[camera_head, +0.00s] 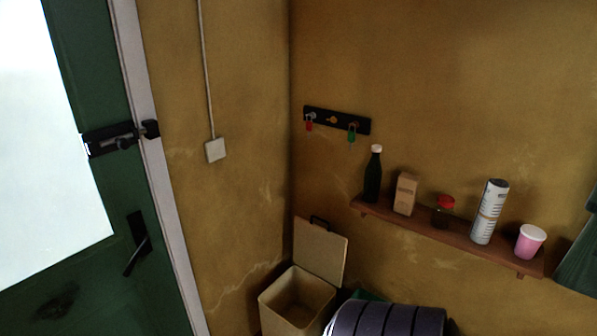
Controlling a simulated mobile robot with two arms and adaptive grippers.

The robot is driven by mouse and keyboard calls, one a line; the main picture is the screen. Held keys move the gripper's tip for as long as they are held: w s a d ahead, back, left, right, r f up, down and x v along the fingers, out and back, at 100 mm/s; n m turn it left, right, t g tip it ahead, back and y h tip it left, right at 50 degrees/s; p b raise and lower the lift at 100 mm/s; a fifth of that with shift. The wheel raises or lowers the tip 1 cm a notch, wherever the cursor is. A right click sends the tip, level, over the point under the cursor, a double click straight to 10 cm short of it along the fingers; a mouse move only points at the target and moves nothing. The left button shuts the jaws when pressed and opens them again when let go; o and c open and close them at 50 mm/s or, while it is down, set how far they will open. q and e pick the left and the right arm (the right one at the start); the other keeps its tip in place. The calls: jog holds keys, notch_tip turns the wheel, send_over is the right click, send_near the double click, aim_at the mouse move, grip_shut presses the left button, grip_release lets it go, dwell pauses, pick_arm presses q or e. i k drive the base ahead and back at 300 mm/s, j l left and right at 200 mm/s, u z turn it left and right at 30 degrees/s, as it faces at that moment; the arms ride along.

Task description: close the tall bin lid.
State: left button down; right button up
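The tall bin (286,314) is a beige, square bin on the floor in the corner, low in the head view. Its lid (320,250) is a flat beige panel standing up, hinged open at the bin's back right, with a dark handle on its top edge. The bin's opening faces up and its inside looks empty as far as I can see. The bin's lower part is cut off by the frame.
A dark ribbed rounded object (388,320) stands right of the bin, with something green (368,295) behind it. A wall shelf (450,235) holds a bottle, carton, jar, rolled paper and pink cup. A green door (100,200) is at left. A key rack (337,120) hangs above.

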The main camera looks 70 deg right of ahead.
aim_at(321, 251)
jog(key=z, duration=2.25)
jog(key=i+j, duration=0.85)
